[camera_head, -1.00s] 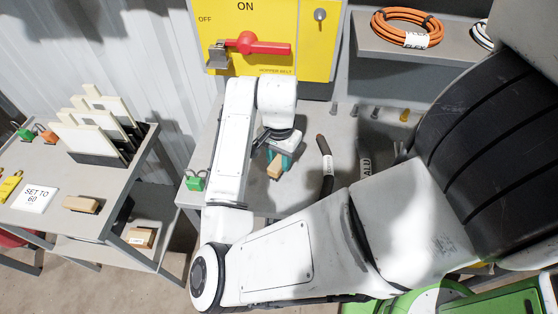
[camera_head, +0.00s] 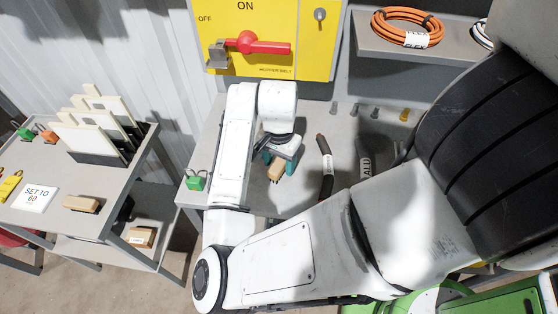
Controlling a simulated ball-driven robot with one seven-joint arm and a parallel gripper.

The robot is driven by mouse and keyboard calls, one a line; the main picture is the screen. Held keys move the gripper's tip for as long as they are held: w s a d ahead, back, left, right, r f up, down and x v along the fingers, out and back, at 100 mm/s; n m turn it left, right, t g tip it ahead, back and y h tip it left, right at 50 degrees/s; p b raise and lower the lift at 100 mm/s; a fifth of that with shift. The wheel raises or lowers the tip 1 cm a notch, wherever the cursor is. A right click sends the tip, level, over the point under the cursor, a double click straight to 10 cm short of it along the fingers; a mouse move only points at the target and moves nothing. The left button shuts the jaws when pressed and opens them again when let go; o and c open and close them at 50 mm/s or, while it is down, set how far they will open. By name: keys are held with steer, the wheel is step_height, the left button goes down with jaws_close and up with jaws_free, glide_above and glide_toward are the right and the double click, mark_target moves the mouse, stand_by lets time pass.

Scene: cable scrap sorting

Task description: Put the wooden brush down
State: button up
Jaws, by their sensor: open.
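A wooden brush (camera_head: 277,169) sits on or just above the grey bench (camera_head: 303,199); I cannot tell whether it touches the top. My gripper (camera_head: 279,162) points down at it, with its teal fingers open on either side of the brush. The gripper's palm and my wrist hide the far part of the brush. Its bristles are not clearly seen.
A yellow switch panel (camera_head: 268,25) stands behind. Another wooden block (camera_head: 82,204) rests on the left table. Bare bench lies in front.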

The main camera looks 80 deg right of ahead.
mark_target(279, 163)
steer(key=shift+r, duration=0.1)
step_height(279, 163, up, 12)
steer(key=p, duration=0.1)
steer(key=shift+p, duration=0.4)
stand_by(0.5)
